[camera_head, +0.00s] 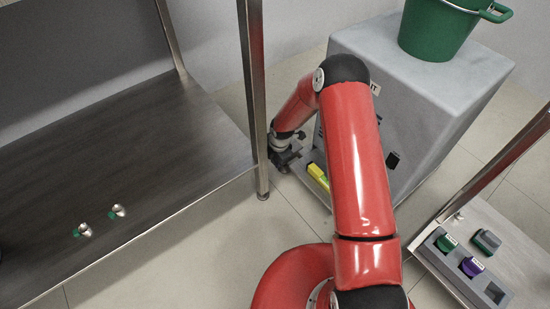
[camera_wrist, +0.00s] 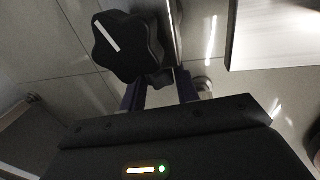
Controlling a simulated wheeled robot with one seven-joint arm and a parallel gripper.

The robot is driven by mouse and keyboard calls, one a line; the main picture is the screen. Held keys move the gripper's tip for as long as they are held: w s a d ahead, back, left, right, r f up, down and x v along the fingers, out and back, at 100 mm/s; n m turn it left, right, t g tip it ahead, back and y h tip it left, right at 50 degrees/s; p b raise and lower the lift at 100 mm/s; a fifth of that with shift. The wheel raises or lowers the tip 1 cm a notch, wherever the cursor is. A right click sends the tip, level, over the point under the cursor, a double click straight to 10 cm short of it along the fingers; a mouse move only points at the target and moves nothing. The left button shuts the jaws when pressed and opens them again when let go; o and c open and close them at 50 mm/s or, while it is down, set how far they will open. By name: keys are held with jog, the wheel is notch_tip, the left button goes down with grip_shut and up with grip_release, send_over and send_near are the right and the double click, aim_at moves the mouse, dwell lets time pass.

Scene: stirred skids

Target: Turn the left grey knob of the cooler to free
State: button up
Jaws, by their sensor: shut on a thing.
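The cooler (camera_head: 440,105) is a big grey box at the upper right of the head view. My red arm crosses in front of it and hides much of its face. My gripper (camera_head: 285,155) is low by the cooler's left side. In the wrist view, a dark lobed knob (camera_wrist: 125,45) with a white pointer line lies at the fingertips of my gripper (camera_wrist: 160,84). The gripper is shut on the knob, though the contact is partly hidden. The pointer slants from upper left to lower right. In the head view this knob cannot be made out.
A green bucket (camera_head: 437,28) stands on the cooler. A small black part (camera_head: 392,160) is on its face, and a yellow object (camera_head: 318,177) lies near its foot. A dark-topped table (camera_head: 130,140) with metal posts is at left. A grey tray (camera_head: 455,275) is at lower right.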

jog(key=g, duration=0.1)
jog(key=g+h, duration=0.2)
jog(key=shift+w+a+f, duration=0.15)
jog(key=shift+w+a, duration=0.1)
jog(key=shift+w, duration=0.05)
jog(key=shift+w+g+h, duration=0.1)
jog(key=shift+g+h, duration=0.7)
jog(key=shift+g, duration=0.3)
jog(key=o, duration=1)
jog(key=v, duration=0.8)
jog(key=shift+w+a+f+p, duration=0.1)
jog(key=shift+w+p, duration=0.05)
jog(key=shift+p, duration=0.15)
